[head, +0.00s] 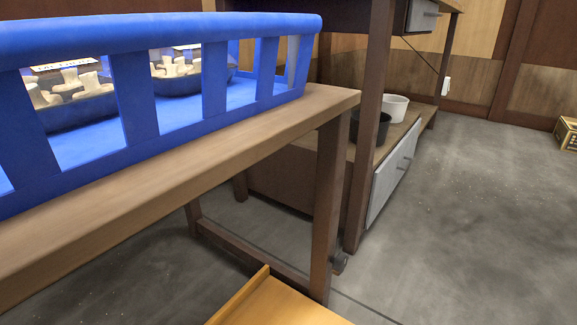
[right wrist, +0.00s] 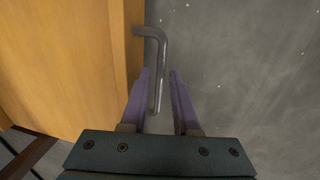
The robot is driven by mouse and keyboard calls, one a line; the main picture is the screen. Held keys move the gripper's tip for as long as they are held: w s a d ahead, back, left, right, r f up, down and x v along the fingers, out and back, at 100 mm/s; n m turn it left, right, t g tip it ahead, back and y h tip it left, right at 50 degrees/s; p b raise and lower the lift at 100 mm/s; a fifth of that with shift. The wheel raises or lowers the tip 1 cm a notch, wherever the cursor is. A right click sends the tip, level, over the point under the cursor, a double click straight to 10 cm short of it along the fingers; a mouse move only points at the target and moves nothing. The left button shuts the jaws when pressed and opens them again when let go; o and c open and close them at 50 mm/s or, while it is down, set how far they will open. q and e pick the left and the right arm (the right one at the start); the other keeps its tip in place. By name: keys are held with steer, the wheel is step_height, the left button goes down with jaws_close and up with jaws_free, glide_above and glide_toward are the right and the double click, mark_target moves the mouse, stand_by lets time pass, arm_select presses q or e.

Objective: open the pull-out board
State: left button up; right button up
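The pull-out board is an orange wooden panel (head: 275,303) at the bottom of the head view, beside the table leg. In the right wrist view, an orange wooden panel (right wrist: 75,60), apparently the same board, fills the left side. A bent grey metal handle (right wrist: 161,60) sticks out from its edge. My right gripper (right wrist: 159,72) has its two purple fingers apart, one on each side of the handle's long bar. A gap shows between the bar and the right finger; contact with the left finger cannot be told. My left gripper is in neither view.
A wooden table (head: 215,140) bears a blue slatted crate (head: 150,40) with blue trays of mushrooms (head: 75,85). Behind it, a shelf unit (head: 372,100) holds a black pot (head: 372,130) and a white pot (head: 394,107).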

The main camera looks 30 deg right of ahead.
steer(key=shift+o, duration=1)
steer(key=shift+w, duration=0.1)
steer(key=shift+r, duration=0.15)
step_height(320, 180, up, 10)
steer(key=s+p, duration=0.2)
steer(key=p, duration=0.7)
steer(key=shift+d+f, duration=0.25)
steer(key=shift+d, duration=0.05)
steer(key=shift+w, duration=0.1)
